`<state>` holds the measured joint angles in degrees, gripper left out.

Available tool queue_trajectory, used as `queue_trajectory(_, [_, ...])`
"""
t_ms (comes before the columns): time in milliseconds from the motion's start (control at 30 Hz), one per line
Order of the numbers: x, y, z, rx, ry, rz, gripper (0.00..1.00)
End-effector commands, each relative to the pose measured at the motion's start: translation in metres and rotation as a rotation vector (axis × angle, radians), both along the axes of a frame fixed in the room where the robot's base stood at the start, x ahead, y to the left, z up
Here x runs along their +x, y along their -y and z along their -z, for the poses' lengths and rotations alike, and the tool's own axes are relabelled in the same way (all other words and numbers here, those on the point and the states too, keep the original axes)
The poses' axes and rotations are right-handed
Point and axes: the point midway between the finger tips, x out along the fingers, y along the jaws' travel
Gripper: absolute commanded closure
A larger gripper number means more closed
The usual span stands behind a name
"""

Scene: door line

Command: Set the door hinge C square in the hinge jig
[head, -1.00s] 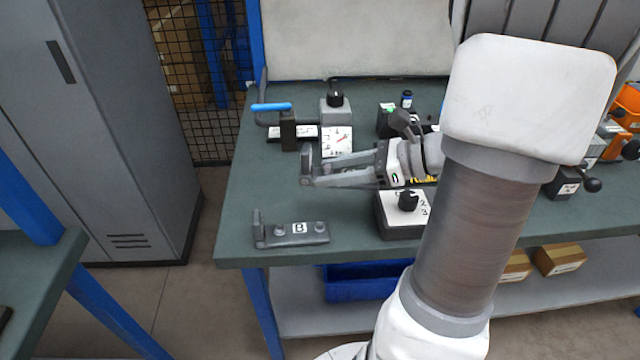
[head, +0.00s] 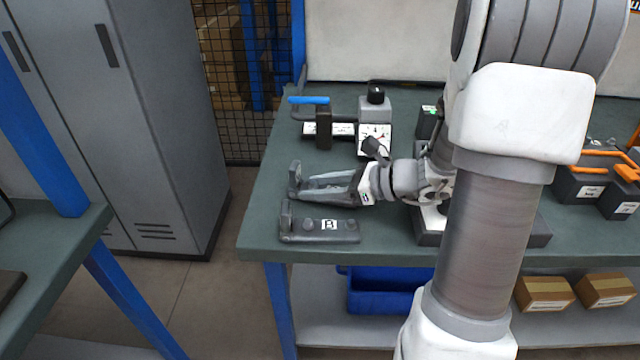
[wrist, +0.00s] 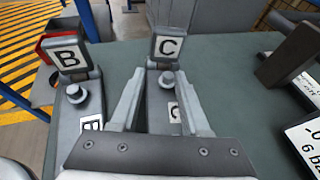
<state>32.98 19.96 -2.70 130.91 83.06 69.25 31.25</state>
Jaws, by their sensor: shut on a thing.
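The door hinge C (wrist: 168,50) is a grey L-shaped piece with an upright plate marked C and a round stud on its flat part. My gripper (wrist: 160,80) is shut on its flat part, with one finger along each side. In the head view the upright plate of hinge C (head: 295,178) shows beyond the fingertips of my gripper (head: 308,186). I cannot tell whether its underside touches the bench. A similar grey piece marked B (head: 340,231) stands beside it, nearer the bench's front edge, and also shows in the wrist view (wrist: 70,75). No fixture is clearly recognisable as the hinge jig.
A clamp with a blue handle (head: 309,100) stands at the back left of the green bench (head: 262,220). A grey block with a black knob and dial card (head: 376,108) is beside it. Several dark blocks with orange handles (head: 590,185) sit at the right. The bench's left end is close.

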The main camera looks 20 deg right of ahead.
Motion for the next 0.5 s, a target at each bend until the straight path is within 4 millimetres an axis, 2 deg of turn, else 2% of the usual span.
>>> queue_trajectory(100, [-0.0004, 0.0004, 0.0014, -0.001, -0.005, 0.001, 1.00])
queue_trajectory(133, [-0.0009, 0.0005, 0.0025, -0.002, -0.007, 0.002, 0.49])
queue_trajectory(267, [-0.0009, 0.0007, 0.0027, -0.003, -0.007, 0.002, 0.26])
queue_trajectory(500, [-0.0008, 0.0013, 0.0031, -0.003, -0.007, 0.004, 0.24])
